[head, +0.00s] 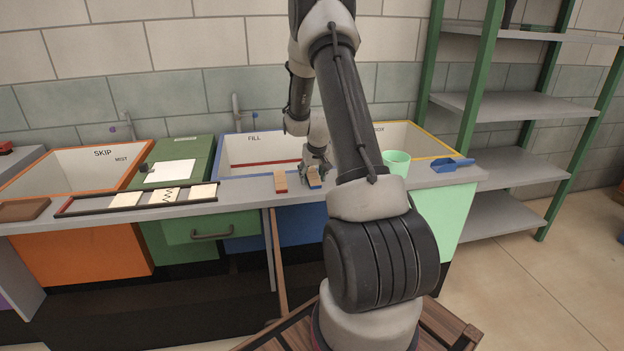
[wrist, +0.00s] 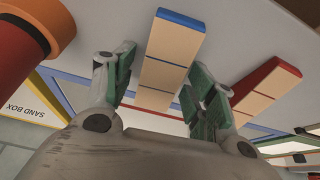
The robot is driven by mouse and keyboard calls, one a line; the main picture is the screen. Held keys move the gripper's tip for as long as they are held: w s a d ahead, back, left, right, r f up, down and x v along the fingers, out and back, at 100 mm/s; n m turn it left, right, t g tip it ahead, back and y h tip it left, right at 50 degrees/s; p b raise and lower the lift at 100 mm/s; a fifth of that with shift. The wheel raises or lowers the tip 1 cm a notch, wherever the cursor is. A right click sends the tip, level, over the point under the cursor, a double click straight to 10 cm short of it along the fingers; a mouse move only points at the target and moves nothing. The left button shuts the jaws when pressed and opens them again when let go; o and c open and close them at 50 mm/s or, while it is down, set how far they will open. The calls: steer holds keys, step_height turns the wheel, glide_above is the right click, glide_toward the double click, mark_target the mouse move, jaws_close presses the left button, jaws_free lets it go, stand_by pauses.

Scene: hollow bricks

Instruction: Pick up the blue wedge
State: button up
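The blue wedge (head: 314,178) is a small tan block with a blue edge, lying on the grey counter below my gripper (head: 317,163) in the head view. A similar red-edged wedge (head: 280,182) lies just to the left, also in the wrist view (wrist: 268,92).
Behind is the FILL basin (head: 232,170). A tray of cards (head: 140,201) lies left.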

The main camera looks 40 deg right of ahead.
steer(key=shift+s+f, duration=0.1)
steer(key=c, duration=0.8)
